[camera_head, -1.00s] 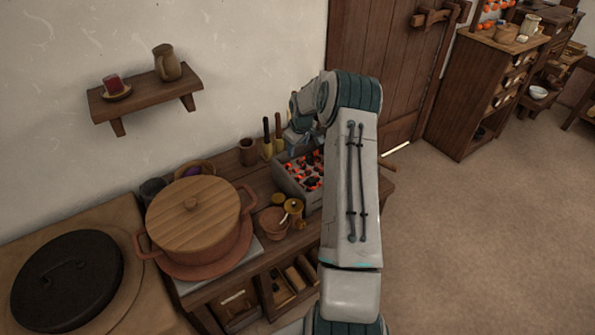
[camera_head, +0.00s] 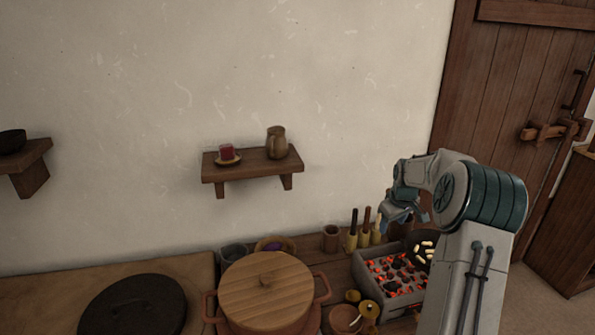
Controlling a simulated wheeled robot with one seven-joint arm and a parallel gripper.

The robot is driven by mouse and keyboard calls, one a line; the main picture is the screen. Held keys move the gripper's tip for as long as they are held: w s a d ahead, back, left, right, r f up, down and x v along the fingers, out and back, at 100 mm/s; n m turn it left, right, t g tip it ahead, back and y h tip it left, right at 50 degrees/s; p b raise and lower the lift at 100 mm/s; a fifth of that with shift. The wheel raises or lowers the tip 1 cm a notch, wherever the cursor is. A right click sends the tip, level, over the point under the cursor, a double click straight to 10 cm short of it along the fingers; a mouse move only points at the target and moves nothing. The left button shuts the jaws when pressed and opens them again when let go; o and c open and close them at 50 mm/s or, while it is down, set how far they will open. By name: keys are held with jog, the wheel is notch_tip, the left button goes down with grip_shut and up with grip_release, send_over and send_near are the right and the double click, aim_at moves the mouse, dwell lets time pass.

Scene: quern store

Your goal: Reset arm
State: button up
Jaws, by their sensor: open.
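My arm reaches in from the lower right of the head view and bends over toward the wall. My gripper (camera_head: 391,216) hangs at its far end, above the back of the brazier (camera_head: 377,288) with its glowing coals. It is small and partly blurred against the wall, and I see nothing held in it. A dark pan (camera_head: 425,262) with several pale yellow pieces sits at the right of the brazier, partly hidden by my arm.
Wooden-handled tools (camera_head: 364,231) and a brown cup (camera_head: 331,238) stand near my gripper. A large lidded pot (camera_head: 266,290) and a black lid (camera_head: 131,306) are to the left. A wall shelf (camera_head: 253,168) holds a jug (camera_head: 277,142). A wooden door (camera_head: 505,95) stands at the right.

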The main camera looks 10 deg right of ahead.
jog(key=s+a+r+m, duration=0.1)
jog(key=s+a+r, duration=0.5)
jog(key=s+a, duration=0.25)
jog(key=s+a+r, duration=0.5)
jog(key=s+a, duration=0.2)
jog(key=a, duration=0.2)
jog(key=s+a+m, duration=0.1)
jog(key=s+a, duration=0.3)
jog(key=s, duration=0.6)
jog(key=s+a+f+m, duration=0.1)
jog(key=s+a, duration=0.3)
jog(key=s, duration=0.6)
jog(key=shift+a+f+y, duration=0.15)
jog(key=shift+y, duration=0.25)
jog(key=c, duration=0.4)
jog(key=shift+c, duration=0.2)
